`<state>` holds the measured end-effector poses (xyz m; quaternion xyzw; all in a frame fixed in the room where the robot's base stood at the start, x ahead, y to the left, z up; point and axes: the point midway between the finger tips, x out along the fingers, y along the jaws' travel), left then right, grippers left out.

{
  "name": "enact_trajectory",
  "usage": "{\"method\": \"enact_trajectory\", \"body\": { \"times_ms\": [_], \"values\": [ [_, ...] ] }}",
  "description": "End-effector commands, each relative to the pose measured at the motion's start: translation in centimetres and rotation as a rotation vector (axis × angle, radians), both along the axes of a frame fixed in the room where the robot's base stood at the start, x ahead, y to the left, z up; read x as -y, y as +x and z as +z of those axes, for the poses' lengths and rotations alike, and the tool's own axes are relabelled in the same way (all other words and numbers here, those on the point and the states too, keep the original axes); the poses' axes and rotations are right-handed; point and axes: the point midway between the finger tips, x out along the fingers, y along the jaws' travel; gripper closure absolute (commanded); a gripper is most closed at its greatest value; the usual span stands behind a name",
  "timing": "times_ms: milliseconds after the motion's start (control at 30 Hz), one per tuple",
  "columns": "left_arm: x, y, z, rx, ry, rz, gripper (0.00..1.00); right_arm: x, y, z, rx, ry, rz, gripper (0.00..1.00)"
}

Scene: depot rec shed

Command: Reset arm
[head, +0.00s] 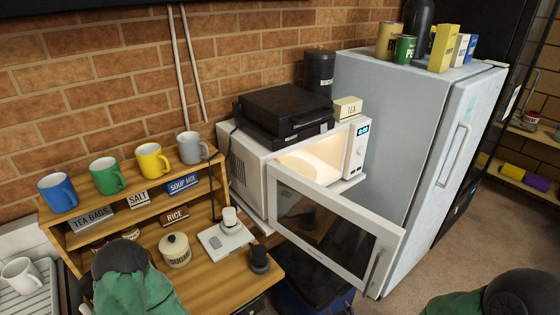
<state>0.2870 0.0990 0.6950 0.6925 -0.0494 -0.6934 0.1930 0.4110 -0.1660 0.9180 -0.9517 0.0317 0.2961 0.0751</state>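Neither of my grippers shows in the head view. Parts of my arms, dark and green, show only at the lower left and lower right edges. The white microwave (250,180) stands beside the fridge with its door (340,225) wide open toward me. Its inside is lit, and a pale round plate (308,166) seems to lie in it. No gripper touches the door.
A wooden shelf unit (130,209) carries blue (57,192), green (107,176), yellow (151,160) and grey (191,148) mugs. A sugar jar (175,250) stands on the counter (215,288). The open door juts out before the grey fridge (400,120). Floor at right is clear.

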Motion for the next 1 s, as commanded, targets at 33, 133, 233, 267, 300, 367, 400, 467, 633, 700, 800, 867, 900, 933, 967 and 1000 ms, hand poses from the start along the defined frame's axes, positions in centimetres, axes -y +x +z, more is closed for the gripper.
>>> {"method": "enact_trajectory", "body": {
  "times_ms": [33,133,233,267,300,367,400,467,633,700,800,867,900,933,967,1000],
  "values": [
    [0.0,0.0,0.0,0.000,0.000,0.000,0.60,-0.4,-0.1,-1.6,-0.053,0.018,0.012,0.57],
    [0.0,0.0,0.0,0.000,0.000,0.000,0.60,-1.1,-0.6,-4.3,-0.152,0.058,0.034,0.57],
    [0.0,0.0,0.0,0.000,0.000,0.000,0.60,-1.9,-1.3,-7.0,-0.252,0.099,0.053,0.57],
    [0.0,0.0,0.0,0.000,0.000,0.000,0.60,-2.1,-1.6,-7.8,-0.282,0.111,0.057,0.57],
    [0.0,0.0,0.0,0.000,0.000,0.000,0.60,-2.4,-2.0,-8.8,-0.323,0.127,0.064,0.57],
    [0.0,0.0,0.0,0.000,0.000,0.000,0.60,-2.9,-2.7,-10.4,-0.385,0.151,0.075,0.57],
    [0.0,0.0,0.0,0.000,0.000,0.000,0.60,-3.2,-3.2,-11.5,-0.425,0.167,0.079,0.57],
    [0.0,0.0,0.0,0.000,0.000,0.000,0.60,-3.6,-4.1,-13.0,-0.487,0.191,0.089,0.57],
    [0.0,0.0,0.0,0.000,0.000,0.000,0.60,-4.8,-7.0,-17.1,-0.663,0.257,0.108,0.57],
    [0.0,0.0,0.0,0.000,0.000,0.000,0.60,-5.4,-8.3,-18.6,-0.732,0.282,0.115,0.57],
    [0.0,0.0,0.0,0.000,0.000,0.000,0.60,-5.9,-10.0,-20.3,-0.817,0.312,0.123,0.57],
    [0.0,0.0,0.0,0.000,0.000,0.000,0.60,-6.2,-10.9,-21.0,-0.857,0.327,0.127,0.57],
    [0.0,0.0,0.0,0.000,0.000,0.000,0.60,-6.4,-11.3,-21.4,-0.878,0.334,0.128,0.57],
    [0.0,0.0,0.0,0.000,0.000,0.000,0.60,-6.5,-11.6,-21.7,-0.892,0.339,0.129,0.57],
    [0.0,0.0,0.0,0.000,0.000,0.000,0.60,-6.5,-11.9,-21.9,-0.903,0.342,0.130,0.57],
    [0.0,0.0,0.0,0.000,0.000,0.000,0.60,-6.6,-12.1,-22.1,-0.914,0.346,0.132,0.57]
  ]
}}
